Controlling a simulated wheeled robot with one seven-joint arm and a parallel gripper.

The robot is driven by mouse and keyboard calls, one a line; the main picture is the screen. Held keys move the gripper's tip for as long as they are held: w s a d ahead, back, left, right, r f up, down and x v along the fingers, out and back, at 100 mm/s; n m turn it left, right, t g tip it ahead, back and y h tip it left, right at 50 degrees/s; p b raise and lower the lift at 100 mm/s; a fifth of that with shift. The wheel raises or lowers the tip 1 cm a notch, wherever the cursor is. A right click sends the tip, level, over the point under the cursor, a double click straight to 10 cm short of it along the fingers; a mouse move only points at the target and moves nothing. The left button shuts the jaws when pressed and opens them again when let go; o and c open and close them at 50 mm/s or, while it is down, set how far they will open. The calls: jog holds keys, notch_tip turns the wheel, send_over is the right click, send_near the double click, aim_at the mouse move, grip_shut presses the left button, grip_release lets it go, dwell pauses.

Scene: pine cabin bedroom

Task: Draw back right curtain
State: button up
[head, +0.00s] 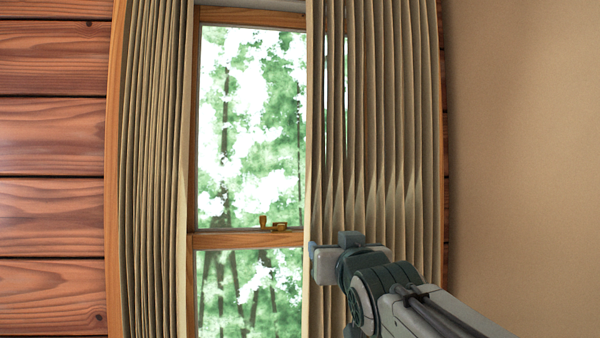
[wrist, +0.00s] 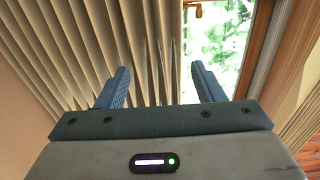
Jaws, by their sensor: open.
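The right curtain (head: 375,130) is beige and pleated. It hangs over the right part of the window, its free edge near the middle of the head view. In the wrist view the right curtain (wrist: 90,40) fills the left and centre. My gripper (head: 332,258) is in front of its lower part, close to the free edge. In the wrist view my gripper (wrist: 161,86) is open, with two blue fingers apart. The curtain's free edge shows between them; the right finger is against the window side. I cannot tell whether the fingers touch cloth.
The left curtain (head: 155,170) is bunched at the window's left side. A wooden window frame (head: 245,240) with a brass latch (head: 272,226) lies between the curtains. A plank wall (head: 50,150) is at left, a plain tan wall (head: 525,130) at right.

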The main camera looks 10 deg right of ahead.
aim_at(319, 158)
notch_tip(319, 158, up, 12)
jog(key=t, duration=0.4)
jog(key=shift+n+y, duration=0.3)
jog(key=p+x, duration=0.5)
jog(key=x, duration=0.8)
jog(key=shift+a+p, duration=0.1)
jog(key=shift+p, duration=0.3)
jog(key=shift+s, duration=0.1)
